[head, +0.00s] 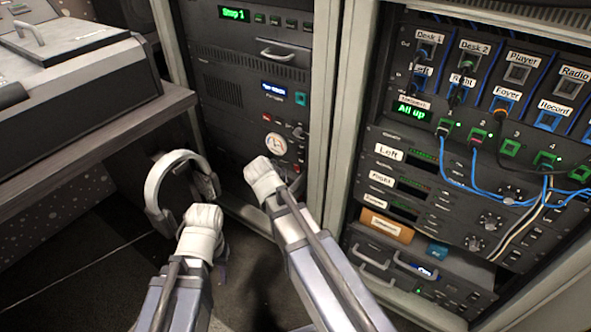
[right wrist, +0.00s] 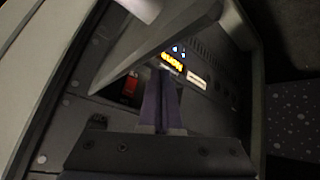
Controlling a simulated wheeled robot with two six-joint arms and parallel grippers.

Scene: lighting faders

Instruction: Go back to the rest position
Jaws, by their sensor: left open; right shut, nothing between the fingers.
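My left gripper (head: 222,255) points down in the head view, mostly hidden behind its white wrist, low in front of the headphones. It is open with nothing seen in it. My right gripper (right wrist: 160,108) shows in the right wrist view with its two dark fingers together and nothing between them. It is close to a dark rack panel (right wrist: 110,85) with a red switch and an orange lit display. In the head view the right wrist covers its fingers, in front of the left rack (head: 225,130).
White headphones (head: 160,195) hang by the desk (head: 100,130) at left. A pale rack post (head: 345,110) stands between the left rack and the right rack. The right rack holds a patch panel (head: 490,80) with blue cables (head: 465,187). Dark floor (head: 90,270) is open at lower left.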

